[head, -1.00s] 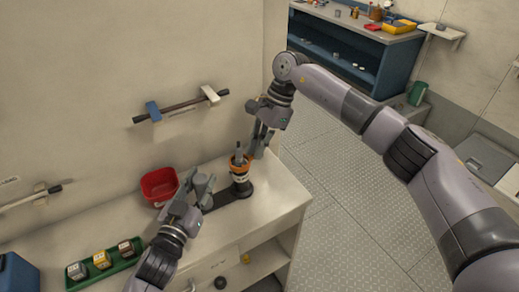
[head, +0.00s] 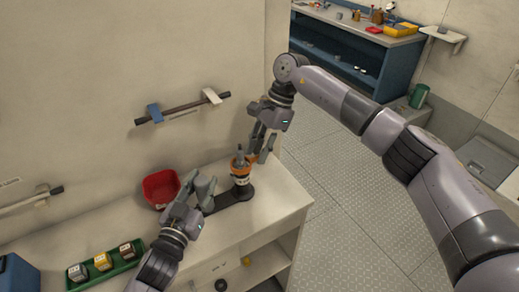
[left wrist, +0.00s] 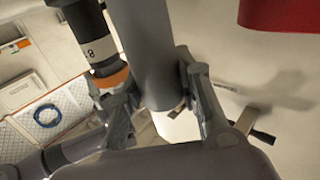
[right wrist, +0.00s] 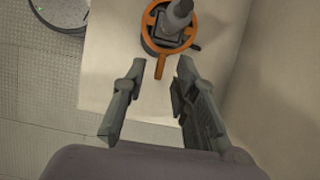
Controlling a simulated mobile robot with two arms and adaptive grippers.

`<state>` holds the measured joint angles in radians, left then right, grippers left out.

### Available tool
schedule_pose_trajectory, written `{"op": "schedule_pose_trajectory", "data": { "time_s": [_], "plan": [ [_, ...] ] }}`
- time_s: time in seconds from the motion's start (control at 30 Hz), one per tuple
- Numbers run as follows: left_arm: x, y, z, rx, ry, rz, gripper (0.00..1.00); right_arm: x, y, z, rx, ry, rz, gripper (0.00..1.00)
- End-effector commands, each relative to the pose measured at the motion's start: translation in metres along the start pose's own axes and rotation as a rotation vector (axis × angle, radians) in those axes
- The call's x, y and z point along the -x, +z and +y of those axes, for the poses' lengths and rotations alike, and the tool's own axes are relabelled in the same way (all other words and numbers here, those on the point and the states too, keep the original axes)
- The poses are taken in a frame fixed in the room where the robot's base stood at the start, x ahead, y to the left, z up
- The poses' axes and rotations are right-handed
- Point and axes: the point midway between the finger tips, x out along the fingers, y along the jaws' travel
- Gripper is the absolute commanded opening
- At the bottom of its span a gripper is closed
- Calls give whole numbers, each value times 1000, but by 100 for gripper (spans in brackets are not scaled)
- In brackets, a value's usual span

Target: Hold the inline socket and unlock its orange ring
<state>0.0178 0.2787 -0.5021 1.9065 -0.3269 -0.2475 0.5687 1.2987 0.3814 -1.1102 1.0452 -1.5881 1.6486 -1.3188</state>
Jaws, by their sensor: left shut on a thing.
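The inline socket (head: 240,179), black with a white label band, stands upright on a black base (head: 232,196) on the counter. Its orange ring (head: 234,163) is around its top, and a grey plug rises from it. In the right wrist view the orange ring (right wrist: 147,38) shows a tab pointing at my gripper. My right gripper (head: 258,157) is open beside the ring, with the tab just ahead of the gap between its fingers (right wrist: 157,88). My left gripper (head: 194,193) is shut on a grey cylinder (left wrist: 147,45). In the left wrist view the socket (left wrist: 97,45) stands beside that cylinder.
A red bin (head: 160,188) stands behind my left gripper, against the wall. A green tray (head: 104,265) with several small blocks lies at the front left. A rod on brackets (head: 182,107) is on the wall. The counter's right edge is close to the socket base.

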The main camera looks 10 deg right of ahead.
Motion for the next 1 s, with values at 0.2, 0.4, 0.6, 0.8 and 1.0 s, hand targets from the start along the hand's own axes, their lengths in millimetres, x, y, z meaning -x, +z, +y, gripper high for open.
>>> {"op": "schedule_pose_trajectory", "data": {
  "time_s": [0.2,0.4,0.6,0.8,1.0],
  "plan": [
    [0,0,0,0,0,-1,0,1,0,0,0,1,0,27],
    [0,0,0,0,-1,-1,0,24,0,-1,1,-3,1,27],
    [0,0,0,0,-1,-1,0,67,0,-1,0,-3,1,27],
    [0,0,0,0,-1,-1,0,103,0,-1,0,-2,1,27],
    [0,0,0,0,-1,-1,0,119,0,0,0,0,0,27]
  ]
}}
